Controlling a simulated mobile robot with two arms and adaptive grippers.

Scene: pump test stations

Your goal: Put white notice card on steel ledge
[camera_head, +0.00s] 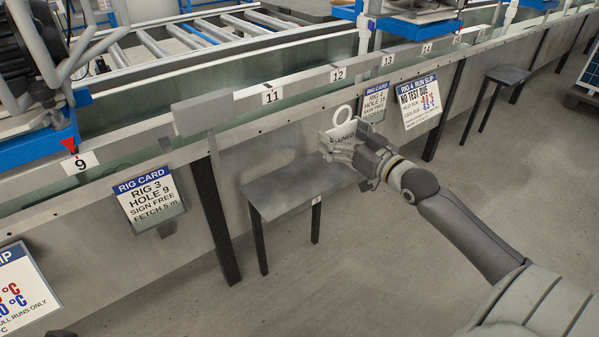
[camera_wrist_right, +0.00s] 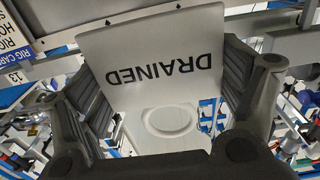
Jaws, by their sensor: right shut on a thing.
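The white notice card (camera_head: 340,133), with a ring at its top, is held in my right gripper (camera_head: 351,148) in the head view. In the right wrist view the card (camera_wrist_right: 150,62) reads DRAINED upside down and sits between the two dark fingers (camera_wrist_right: 168,85). The grey steel ledge (camera_head: 285,190) stands on dark legs against the bench side. The card is above the ledge's far right part, and a gap below it is hard to judge. My left gripper is not in view.
A long bench rail (camera_head: 230,112) with numbered plates runs behind the ledge. Rig cards (camera_head: 150,195) hang on its side, one close behind my right gripper (camera_head: 376,101). A second small ledge (camera_head: 508,75) stands farther right. The floor (camera_head: 350,280) in front is clear.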

